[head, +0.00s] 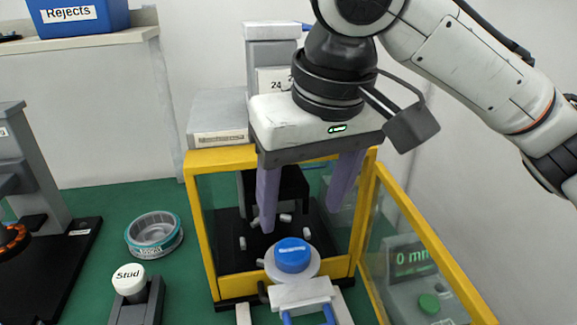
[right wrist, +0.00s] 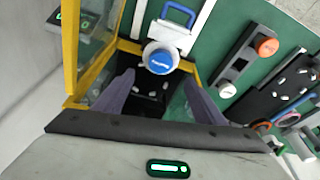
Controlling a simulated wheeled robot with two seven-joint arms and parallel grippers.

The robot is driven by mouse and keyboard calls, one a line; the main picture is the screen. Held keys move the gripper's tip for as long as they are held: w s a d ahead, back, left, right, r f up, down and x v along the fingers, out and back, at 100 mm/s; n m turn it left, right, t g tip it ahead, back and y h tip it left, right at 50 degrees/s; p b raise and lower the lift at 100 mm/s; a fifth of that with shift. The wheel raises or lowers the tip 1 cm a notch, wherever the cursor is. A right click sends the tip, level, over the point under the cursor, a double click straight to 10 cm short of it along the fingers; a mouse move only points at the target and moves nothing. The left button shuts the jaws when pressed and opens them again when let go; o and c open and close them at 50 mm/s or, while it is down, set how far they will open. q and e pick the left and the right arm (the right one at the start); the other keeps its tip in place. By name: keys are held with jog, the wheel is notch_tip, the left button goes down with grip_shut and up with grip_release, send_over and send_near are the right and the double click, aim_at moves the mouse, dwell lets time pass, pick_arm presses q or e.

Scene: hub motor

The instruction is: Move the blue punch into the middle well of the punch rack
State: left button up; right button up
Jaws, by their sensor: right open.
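The blue punch (head: 292,250) shows as a blue lettered cap above a pale round disc, at the front opening of the yellow-framed enclosure. It also shows in the right wrist view (right wrist: 160,61). My right gripper (head: 302,219) is open and empty, pointing down; its two purple fingers sit above and behind the cap, apart from it. The dark punch rack (head: 138,306) is at the lower left, with a white "Stud" punch (head: 129,279) at its far end. In the right wrist view, the rack (right wrist: 246,68) also bears an orange-capped punch (right wrist: 267,46); its middle shows no cap. My left gripper is out of view.
The yellow-framed enclosure (head: 222,157) has clear panels, and its door stands open at right beside a display (head: 411,260). A round tin (head: 154,234) sits on the green bench left of the enclosure. A pale block (head: 301,294) lies in front of the punch.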

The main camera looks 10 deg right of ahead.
aim_at(293, 250)
jog(key=x, duration=0.3)
jog(key=shift+s+f+b, duration=0.15)
jog(key=shift+f+b, duration=0.15)
jog(key=shift+f, duration=0.15)
jog(key=x, duration=0.5)
jog(key=shift+b, duration=0.3)
jog(key=shift+w+f, duration=0.2)
jog(key=shift+f, duration=0.3)
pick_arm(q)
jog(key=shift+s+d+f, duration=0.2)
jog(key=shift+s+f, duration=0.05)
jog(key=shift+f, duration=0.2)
